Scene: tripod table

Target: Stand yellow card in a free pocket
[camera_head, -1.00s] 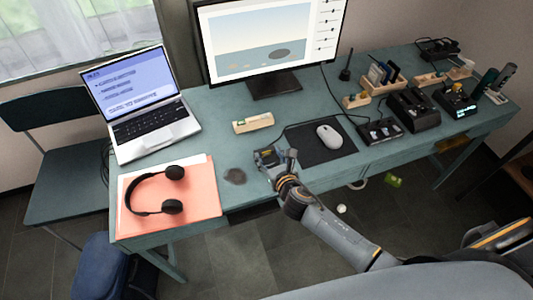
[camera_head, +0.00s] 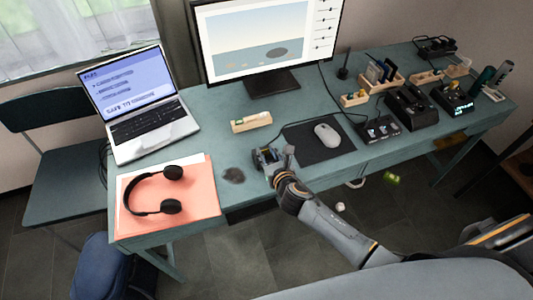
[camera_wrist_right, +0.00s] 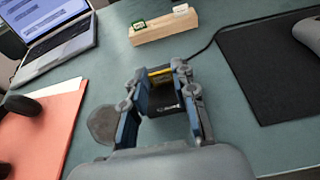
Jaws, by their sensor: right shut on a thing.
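The yellow card, a dark card with a yellow band, is between the fingers of my right gripper (camera_head: 266,157). In the right wrist view the card (camera_wrist_right: 164,92) sits between the blue-grey fingers of the gripper (camera_wrist_right: 157,74), which is shut on it. The card is above the desk, in front of a long wooden holder (camera_head: 251,122). In the right wrist view the holder (camera_wrist_right: 160,31) bears a green card (camera_wrist_right: 139,25) near its left end and a pale grey one (camera_wrist_right: 180,9) near its right end. Its pockets are too small to tell apart. My left gripper is out of view.
A mouse (camera_head: 327,135) on a black mat (camera_head: 310,148) lies to the right. Headphones (camera_head: 154,190) on an orange folder (camera_head: 200,199) and a dark round patch (camera_head: 233,176) lie to the left. The laptop (camera_head: 139,105) and monitor (camera_head: 272,80) stand behind.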

